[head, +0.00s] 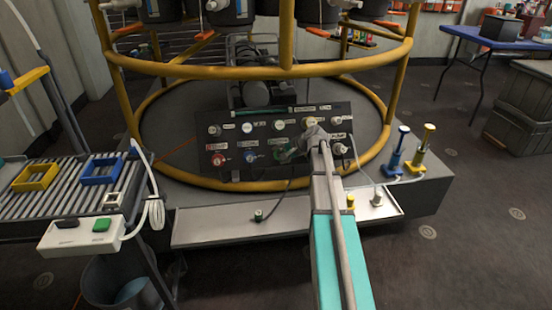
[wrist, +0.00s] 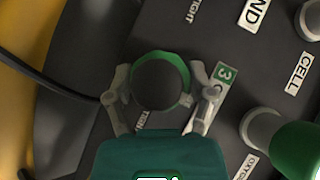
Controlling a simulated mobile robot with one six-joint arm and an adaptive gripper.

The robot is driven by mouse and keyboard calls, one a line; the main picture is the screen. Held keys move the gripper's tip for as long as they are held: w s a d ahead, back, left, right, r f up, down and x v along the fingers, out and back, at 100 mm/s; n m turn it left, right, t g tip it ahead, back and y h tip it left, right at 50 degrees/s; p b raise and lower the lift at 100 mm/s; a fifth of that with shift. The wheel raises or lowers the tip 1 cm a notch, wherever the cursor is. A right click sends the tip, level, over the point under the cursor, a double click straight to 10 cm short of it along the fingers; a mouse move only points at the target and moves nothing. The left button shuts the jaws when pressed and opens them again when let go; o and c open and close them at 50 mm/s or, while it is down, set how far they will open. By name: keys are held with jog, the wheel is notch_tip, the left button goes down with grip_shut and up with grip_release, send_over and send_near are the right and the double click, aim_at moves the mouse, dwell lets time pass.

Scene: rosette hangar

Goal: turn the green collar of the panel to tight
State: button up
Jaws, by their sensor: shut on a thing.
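The dark panel (head: 235,130) stands in the middle of the head view, its face bearing several knobs and labels. The green collar (wrist: 184,73) is a green ring around a dark round cap in the wrist view. It also shows small on the panel's lower row (head: 278,155), partly behind my gripper (head: 291,152). In the wrist view my gripper (wrist: 160,86) has one finger on each side of the collar and is shut on it. The fingers hide the collar's sides.
A red fitting (head: 218,159) and a blue one (head: 250,157) sit left of the green collar. A dark cable (wrist: 50,80) runs in from the left toward the gripper. Yellow rails (head: 255,70) cross above the panel. A roller conveyor (head: 60,205) stands at left.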

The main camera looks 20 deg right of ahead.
jog(key=m+t+b, duration=0.2)
jog(key=shift+w+f+m+y+b, duration=0.2)
jog(key=shift+m+y+b, duration=0.1)
jog(key=shift+y+b, duration=0.1)
jog(key=m+t+b, duration=0.2)
jog(key=m+b, duration=0.1)
jog(key=shift+t, duration=0.3)
jog(key=m+t+b, duration=0.2)
jog(key=m, duration=0.1)
jog(key=shift+r, duration=0.2)
jog(key=shift+d+r+m+t+h+b, duration=0.1)
jog(key=shift+m+t+h+b, duration=0.3)
jog(key=shift+m+b, duration=0.15)
jog(key=o, duration=1.1)
jog(key=shift+s, duration=0.1)
